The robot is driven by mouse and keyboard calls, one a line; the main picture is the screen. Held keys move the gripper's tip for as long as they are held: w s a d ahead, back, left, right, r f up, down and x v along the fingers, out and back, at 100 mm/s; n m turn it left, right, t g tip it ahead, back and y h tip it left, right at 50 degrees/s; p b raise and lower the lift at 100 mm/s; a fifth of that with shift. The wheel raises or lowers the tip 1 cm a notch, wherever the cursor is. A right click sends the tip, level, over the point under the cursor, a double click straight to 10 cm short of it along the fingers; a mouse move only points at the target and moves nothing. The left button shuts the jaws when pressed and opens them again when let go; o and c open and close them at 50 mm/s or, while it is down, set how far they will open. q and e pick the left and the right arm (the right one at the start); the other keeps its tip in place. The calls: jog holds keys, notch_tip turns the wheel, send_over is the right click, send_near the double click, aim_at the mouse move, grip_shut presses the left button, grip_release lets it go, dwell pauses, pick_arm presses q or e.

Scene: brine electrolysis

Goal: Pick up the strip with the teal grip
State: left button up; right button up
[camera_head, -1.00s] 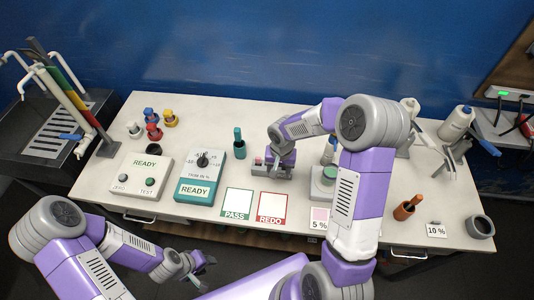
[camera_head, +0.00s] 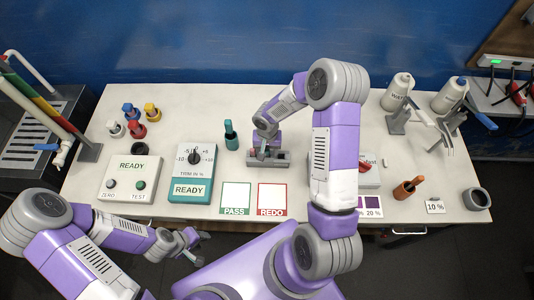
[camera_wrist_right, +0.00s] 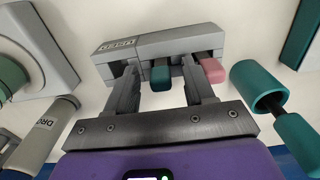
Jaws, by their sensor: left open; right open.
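The strip with the teal grip (camera_wrist_right: 160,76) stands in a slot of the grey strip holder (camera_wrist_right: 150,45) in the right wrist view. A pink grip (camera_wrist_right: 212,70) is in the slot to its right. My right gripper (camera_wrist_right: 163,88) is open, with its two fingers on either side of the teal grip and visible gaps to both. In the head view my right gripper (camera_head: 263,152) is over the holder (camera_head: 282,158) and hides most of the grips. My left gripper (camera_head: 190,240) is open and empty in front of the table.
PASS (camera_head: 235,197) and REDO (camera_head: 272,197) cards lie in front. The teal-and-white trim box (camera_head: 193,172) is further left. My right arm hides part of the table.

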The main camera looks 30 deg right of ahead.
grip_shut()
dwell(0.3)
